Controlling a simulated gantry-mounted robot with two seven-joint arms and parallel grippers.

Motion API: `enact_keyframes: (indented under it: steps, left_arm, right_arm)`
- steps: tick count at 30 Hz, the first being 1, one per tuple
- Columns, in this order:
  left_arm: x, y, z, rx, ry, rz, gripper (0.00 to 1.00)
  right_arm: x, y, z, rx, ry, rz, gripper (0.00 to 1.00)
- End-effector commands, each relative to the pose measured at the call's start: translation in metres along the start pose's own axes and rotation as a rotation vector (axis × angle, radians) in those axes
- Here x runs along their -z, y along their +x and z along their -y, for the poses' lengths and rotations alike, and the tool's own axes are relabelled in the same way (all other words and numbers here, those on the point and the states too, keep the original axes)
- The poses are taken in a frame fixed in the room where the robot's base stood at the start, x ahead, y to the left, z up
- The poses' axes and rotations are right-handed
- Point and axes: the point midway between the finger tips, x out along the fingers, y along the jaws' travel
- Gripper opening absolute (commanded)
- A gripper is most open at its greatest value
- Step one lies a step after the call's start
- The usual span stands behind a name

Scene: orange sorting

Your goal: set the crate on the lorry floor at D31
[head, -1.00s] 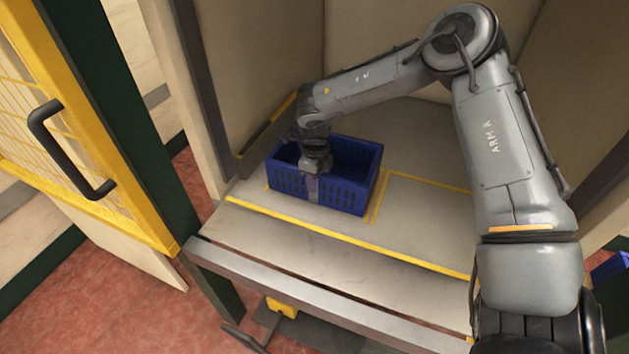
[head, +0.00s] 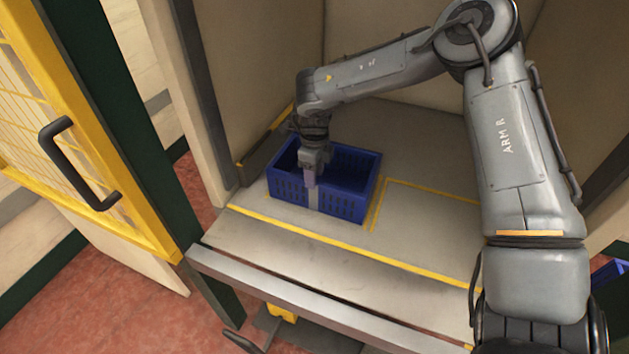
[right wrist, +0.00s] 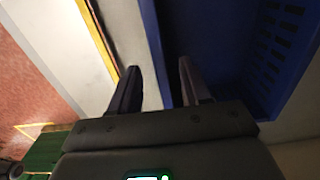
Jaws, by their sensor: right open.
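The blue crate (head: 345,203) sits upright on the pale lorry floor (head: 430,222), inside the bay at the left. Yellow lines run along its front and beside its right end. My right gripper (head: 311,183) is open at the crate's front wall, pointing down. In the right wrist view, the crate wall (right wrist: 152,40) runs up between the spread fingers of my right gripper (right wrist: 158,88). I cannot tell whether a finger touches it. No D31 label is readable. My left gripper is out of view.
A yellow-framed mesh door (head: 140,215) with a black handle (head: 80,165) stands at the left. Bay walls rise close behind and left of the crate. A yellow-outlined floor area right of it is empty. Another blue object (head: 612,270) shows at the right edge.

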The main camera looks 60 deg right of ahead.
Motion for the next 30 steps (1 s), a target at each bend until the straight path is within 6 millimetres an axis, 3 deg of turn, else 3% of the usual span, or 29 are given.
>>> enact_keyframes:
  steps: [3,10,30]
  left_arm:
    - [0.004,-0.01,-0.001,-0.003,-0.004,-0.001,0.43]
    - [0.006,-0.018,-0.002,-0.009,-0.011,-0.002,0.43]
    - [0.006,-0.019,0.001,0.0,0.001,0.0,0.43]
  right_arm:
    - [0.0,-0.025,0.0,0.001,0.0,0.0,0.47]
    - [0.0,-0.052,0.0,0.001,-0.001,0.0,0.47]
    - [0.0,-0.059,0.0,0.0,0.0,-0.001,0.47]
